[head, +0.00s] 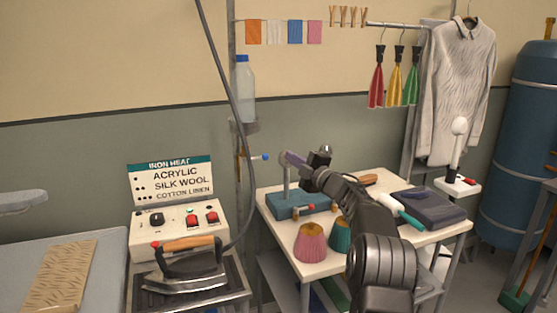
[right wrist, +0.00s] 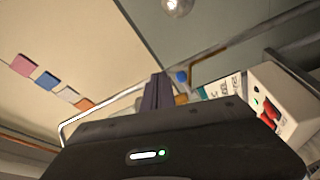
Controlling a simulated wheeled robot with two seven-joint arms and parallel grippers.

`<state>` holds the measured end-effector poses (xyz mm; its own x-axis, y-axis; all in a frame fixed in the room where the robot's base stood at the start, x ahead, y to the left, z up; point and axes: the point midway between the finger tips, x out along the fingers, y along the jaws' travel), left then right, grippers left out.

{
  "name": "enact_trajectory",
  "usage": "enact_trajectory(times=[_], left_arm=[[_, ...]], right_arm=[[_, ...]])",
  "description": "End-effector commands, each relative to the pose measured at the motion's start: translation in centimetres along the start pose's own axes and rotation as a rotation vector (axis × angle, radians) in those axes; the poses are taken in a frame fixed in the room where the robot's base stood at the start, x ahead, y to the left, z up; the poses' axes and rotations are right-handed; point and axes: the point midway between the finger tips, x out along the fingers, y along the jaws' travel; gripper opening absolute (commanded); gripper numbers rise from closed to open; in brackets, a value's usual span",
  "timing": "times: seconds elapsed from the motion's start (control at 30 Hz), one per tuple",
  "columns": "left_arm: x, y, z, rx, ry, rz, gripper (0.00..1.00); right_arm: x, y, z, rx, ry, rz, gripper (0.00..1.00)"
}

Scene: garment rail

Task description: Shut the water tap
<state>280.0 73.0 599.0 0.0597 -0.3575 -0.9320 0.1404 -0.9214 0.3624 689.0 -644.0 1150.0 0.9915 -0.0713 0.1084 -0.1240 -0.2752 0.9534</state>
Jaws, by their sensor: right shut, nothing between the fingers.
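The water tap shows in the head view as a small brass body with a blue handle (head: 264,157), on the upright pole below the water bottle (head: 243,85). The handle sticks out to the right of the pole. In the right wrist view the blue handle (right wrist: 181,77) shows just right of the fingers, its brass part partly behind them. My right gripper (head: 292,158) is shut and empty, its purplish fingers pointing left, a short way right of the handle. The fingers also show in the right wrist view (right wrist: 157,92). I cannot tell whether they touch the handle. My left gripper is out of view.
A white table (head: 385,182) holds a teal-based stand (head: 290,207), pink and teal cones and a dark folded cloth. Left of it are the iron (head: 185,273) and its control box (head: 145,240). A dark hose hangs down past the pole.

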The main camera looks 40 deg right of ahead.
Motion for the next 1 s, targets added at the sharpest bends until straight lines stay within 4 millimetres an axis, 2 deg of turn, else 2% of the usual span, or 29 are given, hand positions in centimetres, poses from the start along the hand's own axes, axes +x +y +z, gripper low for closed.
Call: enact_trajectory(times=[0.1,0.23,0.87,1.0], left_arm=[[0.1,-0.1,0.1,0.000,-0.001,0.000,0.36],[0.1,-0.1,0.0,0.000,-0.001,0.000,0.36],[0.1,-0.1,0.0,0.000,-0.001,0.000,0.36],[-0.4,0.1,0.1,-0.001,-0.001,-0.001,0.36]], right_arm=[[-0.7,0.3,1.9,0.000,-0.001,-0.001,0.00],[-1.1,0.5,2.9,0.000,-0.001,-0.001,0.00],[-1.2,0.6,3.2,0.001,0.000,-0.002,0.00],[-1.2,1.2,3.0,0.001,0.000,-0.002,0.00]])
